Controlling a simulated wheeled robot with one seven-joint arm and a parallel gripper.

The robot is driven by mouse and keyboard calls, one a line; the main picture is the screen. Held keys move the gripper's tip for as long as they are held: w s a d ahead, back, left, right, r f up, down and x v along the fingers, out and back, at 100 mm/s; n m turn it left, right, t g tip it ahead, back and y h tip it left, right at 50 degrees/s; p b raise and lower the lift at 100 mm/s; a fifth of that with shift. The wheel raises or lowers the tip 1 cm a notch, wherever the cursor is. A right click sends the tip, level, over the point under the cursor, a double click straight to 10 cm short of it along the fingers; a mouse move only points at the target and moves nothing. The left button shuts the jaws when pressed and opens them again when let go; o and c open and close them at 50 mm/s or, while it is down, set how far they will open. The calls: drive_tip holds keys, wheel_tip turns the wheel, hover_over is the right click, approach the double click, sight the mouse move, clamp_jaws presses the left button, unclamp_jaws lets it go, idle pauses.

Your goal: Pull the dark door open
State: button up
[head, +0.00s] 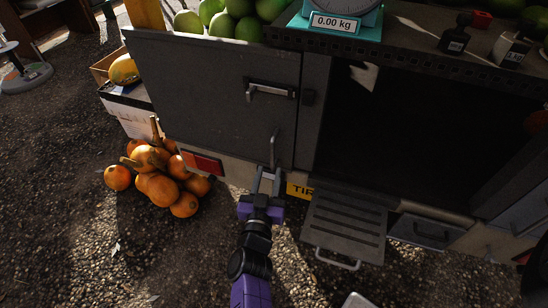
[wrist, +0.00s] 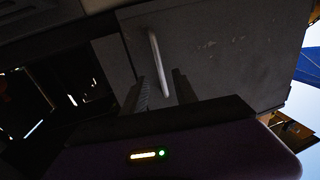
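The dark door (head: 215,85) is a grey panel on the truck's side and looks shut. A thin upright bar handle (head: 273,148) stands out near its lower right edge. A latch with a light horizontal handle (head: 270,90) is higher on the door. My gripper (head: 267,172) is open at the lower end of the bar handle. In the wrist view the bar handle (wrist: 158,62) appears between the two fingers of my gripper (wrist: 161,82), with a gap on both sides. I cannot tell how deep it sits between them.
Orange gourds (head: 160,175) are piled on the gravel left of my gripper. A slatted step (head: 345,222) sticks out at right, below a dark open compartment (head: 400,130). A scale (head: 335,20) and green fruit (head: 235,18) rest on top. Gravel in front is mostly clear.

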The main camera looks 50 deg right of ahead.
sight(272, 158)
drive_tip(key=x, duration=0.7)
drive_tip(key=shift+w+d, duration=0.1)
drive_tip(key=shift+w, duration=0.05)
drive_tip(key=shift+c, duration=0.2)
clamp_jaws()
idle(1.1)
